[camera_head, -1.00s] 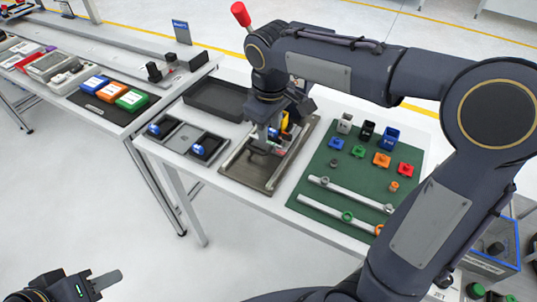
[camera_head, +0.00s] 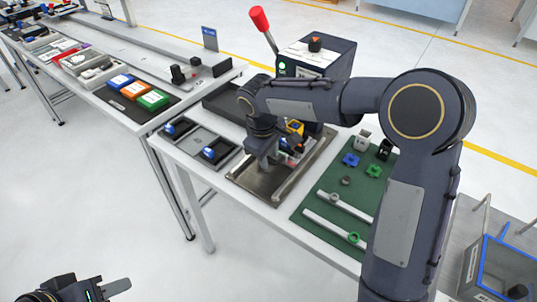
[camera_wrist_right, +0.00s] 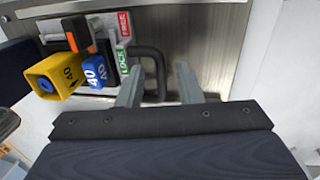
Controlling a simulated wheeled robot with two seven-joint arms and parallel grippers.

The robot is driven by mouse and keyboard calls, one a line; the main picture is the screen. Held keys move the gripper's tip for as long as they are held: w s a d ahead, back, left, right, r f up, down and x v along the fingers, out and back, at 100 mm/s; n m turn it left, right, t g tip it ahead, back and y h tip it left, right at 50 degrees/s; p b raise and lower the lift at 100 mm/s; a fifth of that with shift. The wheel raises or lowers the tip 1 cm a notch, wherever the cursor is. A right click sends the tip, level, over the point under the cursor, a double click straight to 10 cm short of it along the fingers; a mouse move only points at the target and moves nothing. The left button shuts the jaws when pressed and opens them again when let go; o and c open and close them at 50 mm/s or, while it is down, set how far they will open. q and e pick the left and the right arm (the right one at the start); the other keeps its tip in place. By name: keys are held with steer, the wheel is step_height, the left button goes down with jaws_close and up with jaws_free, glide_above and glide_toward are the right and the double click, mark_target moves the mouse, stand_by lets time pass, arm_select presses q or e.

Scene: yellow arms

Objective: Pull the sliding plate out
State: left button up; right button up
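The sliding plate appears to be the grey plate with a black U-shaped handle (camera_wrist_right: 160,72) in the right wrist view. My right gripper (camera_wrist_right: 160,84) is open, with one finger on each side of the handle's bar and visible gaps. In the head view my right gripper (camera_head: 262,163) points down over the metal tray (camera_head: 250,183) and partly hides the plate. My left gripper (camera_head: 117,288) is at the lower left, away from the table.
A black machine with a red-knobbed lever (camera_head: 258,18) stands behind the tray. A green mat (camera_head: 310,205) with rods and small coloured parts lies to the right, partly behind my right arm. Black bins (camera_head: 188,142) lie left of the tray. The floor in front is clear.

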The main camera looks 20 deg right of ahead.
jaws_close()
steer(key=shift+a, duration=0.1)
steer(key=s+a+b, duration=0.1)
steer(key=s+a, duration=0.7)
steer(key=a, duration=0.2)
steer(key=shift+a, duration=0.1)
jaws_free()
